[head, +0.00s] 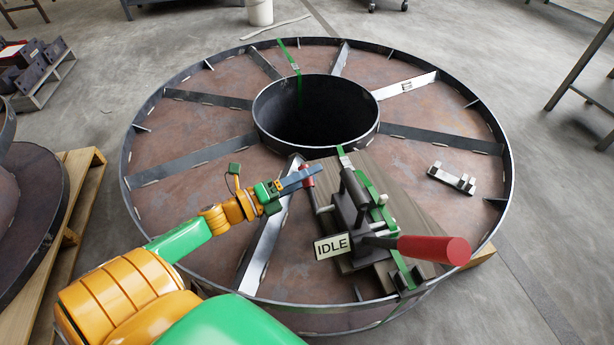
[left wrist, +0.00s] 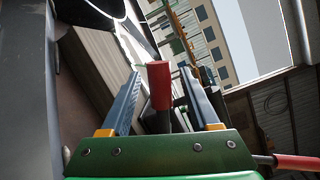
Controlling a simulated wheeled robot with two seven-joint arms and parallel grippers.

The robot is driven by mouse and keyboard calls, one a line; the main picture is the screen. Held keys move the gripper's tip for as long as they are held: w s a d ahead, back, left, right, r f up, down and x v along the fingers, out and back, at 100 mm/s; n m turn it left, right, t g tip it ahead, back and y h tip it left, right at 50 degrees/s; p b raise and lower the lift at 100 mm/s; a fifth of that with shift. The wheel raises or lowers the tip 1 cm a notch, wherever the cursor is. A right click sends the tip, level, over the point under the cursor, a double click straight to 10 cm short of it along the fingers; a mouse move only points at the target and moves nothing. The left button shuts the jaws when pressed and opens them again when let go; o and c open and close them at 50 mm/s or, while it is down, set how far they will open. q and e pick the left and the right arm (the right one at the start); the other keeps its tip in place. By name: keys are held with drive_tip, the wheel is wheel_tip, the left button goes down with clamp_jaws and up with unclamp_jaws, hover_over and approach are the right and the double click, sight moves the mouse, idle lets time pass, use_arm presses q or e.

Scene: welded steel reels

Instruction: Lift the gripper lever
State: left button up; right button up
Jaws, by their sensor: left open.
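The strapping tool (head: 350,210) sits on a wooden board on top of the steel reel, with green strap running through it. A short lever with a red tip (head: 307,174) stands at its left side; I take this as the gripper lever. In the left wrist view the red tip (left wrist: 159,86) shows between my two blue-grey fingers, with gaps on both sides. My left gripper (head: 303,180) is open and reaches in from the left at the red tip. Contact cannot be made out. My right gripper is not in view.
A long red handle (head: 435,249) sticks out to the right of the tool, and an IDLE sign (head: 332,246) hangs in front. The flat steel reel (head: 210,115) has radial bars and a raised rim. A small metal part (head: 452,178) lies on its right side.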

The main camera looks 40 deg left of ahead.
use_arm(q)
clamp_jaws()
idle(1.4)
